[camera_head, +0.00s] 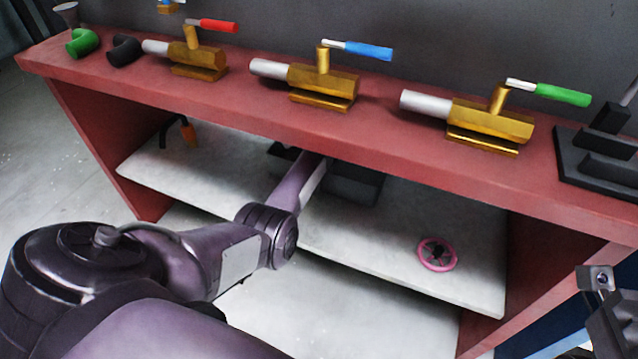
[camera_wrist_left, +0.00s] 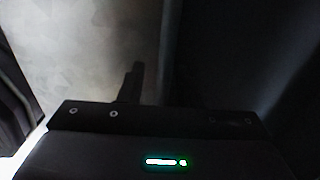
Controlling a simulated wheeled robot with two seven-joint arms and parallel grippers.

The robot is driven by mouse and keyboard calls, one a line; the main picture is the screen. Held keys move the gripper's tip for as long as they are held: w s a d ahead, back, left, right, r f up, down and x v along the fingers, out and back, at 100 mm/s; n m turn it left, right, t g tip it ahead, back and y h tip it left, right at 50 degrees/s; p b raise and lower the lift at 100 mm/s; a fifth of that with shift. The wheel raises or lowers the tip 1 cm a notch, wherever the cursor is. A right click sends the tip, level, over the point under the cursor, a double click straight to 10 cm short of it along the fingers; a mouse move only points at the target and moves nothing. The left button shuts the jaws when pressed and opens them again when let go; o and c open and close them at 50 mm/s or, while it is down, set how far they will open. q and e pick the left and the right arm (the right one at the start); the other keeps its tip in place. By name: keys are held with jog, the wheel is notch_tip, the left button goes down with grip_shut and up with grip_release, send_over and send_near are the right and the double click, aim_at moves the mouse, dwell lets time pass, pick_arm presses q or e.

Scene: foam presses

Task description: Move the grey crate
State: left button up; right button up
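The grey crate (camera_head: 356,186) is dark grey and sits on the pale shelf under the red bench, partly hidden by the bench top and by my left arm. My left arm reaches under the bench top to the crate, and its gripper end is mostly hidden there. In the left wrist view, one dark finger of my left gripper (camera_wrist_left: 165,85) shows against the pale surface. The right side is too dark to show the other finger or any grip on the crate. Part of my right arm's end (camera_head: 600,285) shows at the lower right edge; its fingers cannot be made out.
A pink handwheel (camera_head: 437,254) lies on the shelf's right part. An orange-and-black object (camera_head: 188,132) lies at its left end. Brass valves with red, blue and green handles (camera_head: 485,120) stand on the bench top (camera_head: 385,125). The bench's side panels bound the shelf.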

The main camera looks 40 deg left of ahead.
pick_arm(q)
grip_shut()
jog(key=shift+s+d, duration=0.1)
dwell(0.4)
